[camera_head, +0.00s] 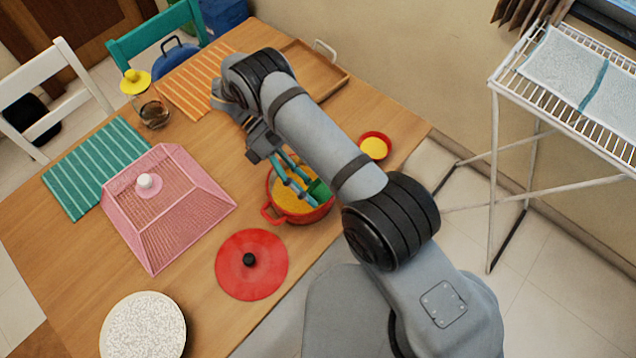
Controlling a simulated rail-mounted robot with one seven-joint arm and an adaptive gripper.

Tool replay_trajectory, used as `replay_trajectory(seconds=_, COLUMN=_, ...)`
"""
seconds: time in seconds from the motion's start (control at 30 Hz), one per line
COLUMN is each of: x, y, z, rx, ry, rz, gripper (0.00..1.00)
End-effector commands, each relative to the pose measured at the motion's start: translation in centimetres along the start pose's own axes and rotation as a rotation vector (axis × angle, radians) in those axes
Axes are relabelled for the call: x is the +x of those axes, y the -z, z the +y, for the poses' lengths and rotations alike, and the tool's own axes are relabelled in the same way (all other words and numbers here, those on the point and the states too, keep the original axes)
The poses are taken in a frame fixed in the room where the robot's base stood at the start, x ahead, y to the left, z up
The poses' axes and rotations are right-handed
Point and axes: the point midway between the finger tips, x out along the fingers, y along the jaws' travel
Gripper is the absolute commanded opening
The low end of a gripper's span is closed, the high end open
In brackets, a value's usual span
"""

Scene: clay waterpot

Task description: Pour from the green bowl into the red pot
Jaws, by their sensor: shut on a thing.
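The red pot (268,213) stands on the wooden table near its front edge, with orange-yellow contents showing inside. My gripper (306,192) reaches down over the pot's mouth, its two fingers pointing to the lower right. It is shut on the green bowl (320,189), which shows as a small green patch at the pot's right side. Most of the bowl is hidden by the fingers and arm. I cannot tell how far it is tilted, whether it touches the pot, or what is in it.
A red lid (262,277) lies left of my arm, near a pink mesh cover (178,220) and a speckled round plate (143,330). A small red bowl with yellow contents (375,147) stands right of my arm. A wooden tray (330,82) and glass jar (153,112) stand farther back.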

Motion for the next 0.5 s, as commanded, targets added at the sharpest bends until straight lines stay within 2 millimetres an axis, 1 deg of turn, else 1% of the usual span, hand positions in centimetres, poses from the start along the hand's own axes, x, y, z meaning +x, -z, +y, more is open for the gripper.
replay_trajectory(seconds=0.27, x=-0.1, y=-0.2, z=-0.1, rx=0.0, ry=-0.001, rz=0.003, gripper=0.43)
replay_trajectory(seconds=0.5, x=-0.6, y=-1.6, z=-0.6, rx=-0.002, ry=-0.019, rz=0.045, gripper=0.43)
